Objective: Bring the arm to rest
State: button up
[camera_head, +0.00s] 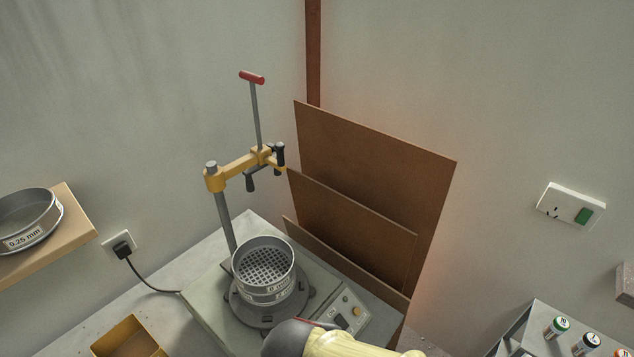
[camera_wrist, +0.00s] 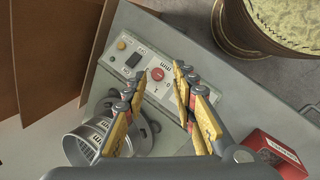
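My gripper (camera_wrist: 161,76) is open in the wrist view, its two yellow fingers spread apart with nothing between them. It hangs over the control panel (camera_wrist: 146,62) of the sieve shaker; how high above it, I cannot tell. The panel has a red button, a dark switch and a yellow knob. In the head view part of my cream and grey arm shows at the bottom middle, in front of the shaker (camera_head: 208,300); the fingers cannot be made out there. A sieve (camera_head: 262,285) stands upright on the shaker, and it also shows in the wrist view (camera_wrist: 82,147).
A yellow and grey clamp post (camera_head: 224,222) rises behind the sieve. Brown boards (camera_head: 385,175) lean on the wall. A 0.25 mm sieve sits on a wooden shelf (camera_head: 75,222). A yellow tray (camera_head: 124,335) is front left. A bucket (camera_wrist: 238,35) and red box (camera_wrist: 272,155) flank the gripper's right.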

jog(key=d+r+m+y, duration=0.1)
jog(key=d+r+m, duration=0.4)
jog(key=d+m, duration=0.2)
jog(key=w+d+r+m+t+y, duration=0.1)
jog(key=d+r+m, duration=0.5)
jog(key=d+m, duration=0.2)
jog(key=shift+d+m+y, duration=0.25)
jog(key=shift+m+y, duration=0.05)
jog(key=shift+m, duration=0.2)
jog(key=shift+r, duration=0.1)
